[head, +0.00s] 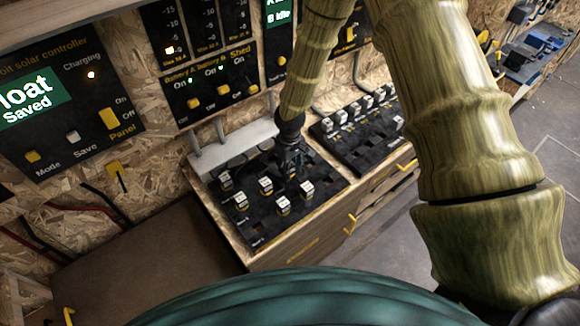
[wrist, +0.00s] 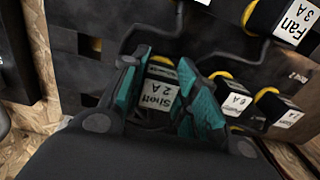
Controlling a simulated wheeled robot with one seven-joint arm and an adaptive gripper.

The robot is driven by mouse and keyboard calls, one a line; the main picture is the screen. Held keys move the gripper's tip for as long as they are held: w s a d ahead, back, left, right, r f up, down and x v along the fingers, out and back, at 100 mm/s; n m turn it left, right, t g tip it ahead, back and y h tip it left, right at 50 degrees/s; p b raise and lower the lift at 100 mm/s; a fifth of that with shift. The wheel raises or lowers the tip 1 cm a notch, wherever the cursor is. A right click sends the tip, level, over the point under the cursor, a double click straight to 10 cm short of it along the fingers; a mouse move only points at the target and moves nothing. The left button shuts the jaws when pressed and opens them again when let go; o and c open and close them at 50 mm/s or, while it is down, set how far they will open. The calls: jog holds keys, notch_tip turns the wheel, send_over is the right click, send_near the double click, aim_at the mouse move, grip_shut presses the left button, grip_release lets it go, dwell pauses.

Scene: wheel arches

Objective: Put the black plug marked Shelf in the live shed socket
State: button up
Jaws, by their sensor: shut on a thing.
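The black plug (wrist: 159,92) has a white label that reads Shelf 2 A. In the wrist view it sits between the teal finger pads of my gripper (wrist: 168,95), which is shut on it. I cannot tell whether the plug is seated in the board or lifted clear. In the head view my gripper (head: 291,160) is over the black socket board (head: 262,228), towards its back right, and hides the plug. Empty openings show on the board. Its small labels are too blurred to read, so I cannot tell which is the live shed socket.
Several white-topped plugs (head: 266,186) stand on the board's near left. A Fan 3 A plug (wrist: 290,20) and other labelled plugs (wrist: 280,107) sit close to my gripper. A second board (head: 362,135) lies to the right. A wall panel (head: 211,88) has Battery and Shed switches.

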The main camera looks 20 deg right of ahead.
jog(key=shift+f+b, duration=0.35)
jog(key=shift+f, duration=0.45)
dwell(0.6)
jog(key=o, duration=1.6)
jog(key=shift+c, duration=0.2)
jog(key=shift+r+p, duration=2.95)
jog(key=shift+r, duration=1.6)
